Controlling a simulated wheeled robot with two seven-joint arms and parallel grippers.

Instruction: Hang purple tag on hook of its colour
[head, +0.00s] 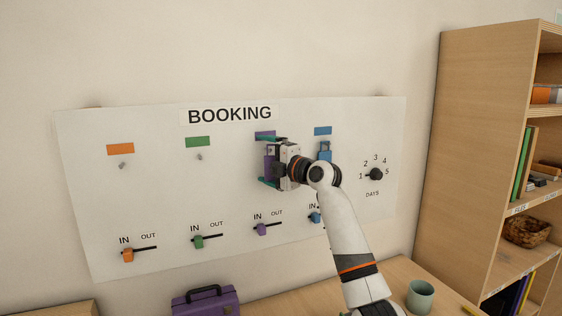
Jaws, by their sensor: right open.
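The purple tag (269,168) is at the board below the purple label (265,135), partly hidden by my right gripper. My right gripper (268,161) is open, with one teal finger above the tag and one below it. The purple hook is hidden behind the gripper and tag, so I cannot tell whether the tag hangs on it. My left gripper is not in view.
The white BOOKING board (100,200) has bare hooks under the orange label (120,149) and green label (198,142). A blue tag (325,149) hangs under the blue label (322,131), close to my right wrist. Sliders line the bottom. A shelf (475,150) stands right; a purple case (206,303) and cup (420,297) stand below.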

